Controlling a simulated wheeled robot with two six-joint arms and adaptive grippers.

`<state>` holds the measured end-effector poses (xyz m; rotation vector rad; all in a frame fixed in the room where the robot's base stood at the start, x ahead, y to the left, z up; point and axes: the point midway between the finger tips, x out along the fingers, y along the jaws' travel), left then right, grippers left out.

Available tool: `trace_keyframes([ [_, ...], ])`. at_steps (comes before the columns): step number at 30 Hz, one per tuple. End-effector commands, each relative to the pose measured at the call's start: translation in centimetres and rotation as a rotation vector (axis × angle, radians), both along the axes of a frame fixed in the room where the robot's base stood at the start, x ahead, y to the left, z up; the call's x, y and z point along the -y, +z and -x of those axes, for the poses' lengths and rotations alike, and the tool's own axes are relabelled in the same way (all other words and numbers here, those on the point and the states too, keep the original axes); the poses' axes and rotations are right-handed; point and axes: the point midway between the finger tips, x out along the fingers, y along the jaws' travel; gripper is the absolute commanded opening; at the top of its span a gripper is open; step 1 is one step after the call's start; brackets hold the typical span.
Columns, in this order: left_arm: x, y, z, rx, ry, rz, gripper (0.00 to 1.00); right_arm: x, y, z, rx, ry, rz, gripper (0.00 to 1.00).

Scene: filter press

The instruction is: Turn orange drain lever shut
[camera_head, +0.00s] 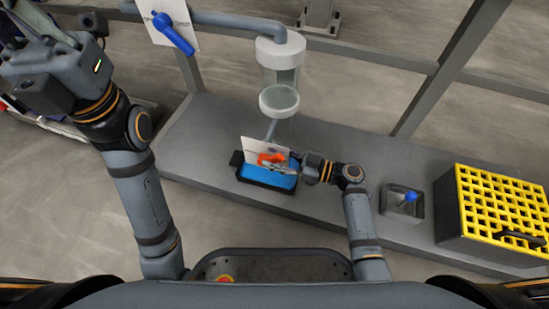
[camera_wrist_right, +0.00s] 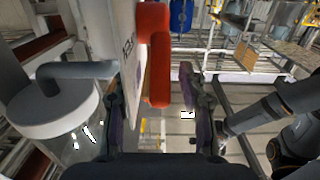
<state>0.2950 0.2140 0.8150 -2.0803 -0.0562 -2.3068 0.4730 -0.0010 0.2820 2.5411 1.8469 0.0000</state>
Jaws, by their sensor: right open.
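The orange drain lever (camera_head: 270,157) sits on a white plate (camera_head: 258,147) above a blue-filled black tray (camera_head: 266,178). In the right wrist view the lever (camera_wrist_right: 156,60) is a thick orange bar beside the white plate (camera_wrist_right: 122,38). My right gripper (camera_head: 277,165) reaches in from the right. Its fingers (camera_wrist_right: 150,78) are open, with the lever between them in the picture; a gap shows on the lever's right, and contact on the left cannot be told. My left arm is raised at the upper left; its gripper's fingers cannot be made out.
A blue lever (camera_head: 174,33) is on another white plate at the top. Clear cylinders (camera_head: 279,75) and a grey pipe (camera_head: 232,20) stand behind the tray. At right are a small clear box (camera_head: 400,208) with a blue item and a yellow-grated bin (camera_head: 503,205). The grey platform (camera_head: 215,135) is partly bare.

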Motion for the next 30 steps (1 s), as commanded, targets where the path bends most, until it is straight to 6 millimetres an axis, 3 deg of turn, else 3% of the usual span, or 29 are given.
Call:
trace_keyframes([
  [8, -0.07, 0.21, 0.07, 0.004, -0.001, 0.004, 0.0, -0.18, 0.05, -0.08, 0.0, 0.0, 0.0, 0.41],
  [18, -0.06, 0.2, 0.08, 0.005, -0.001, 0.004, 0.0, -0.17, 0.03, -0.07, 0.0, 0.0, 0.0, 0.0],
  [30, -0.05, 0.3, 0.12, 0.007, -0.001, 0.003, 0.0, -0.17, 0.08, -0.07, -0.001, 0.0, 0.003, 0.0],
])
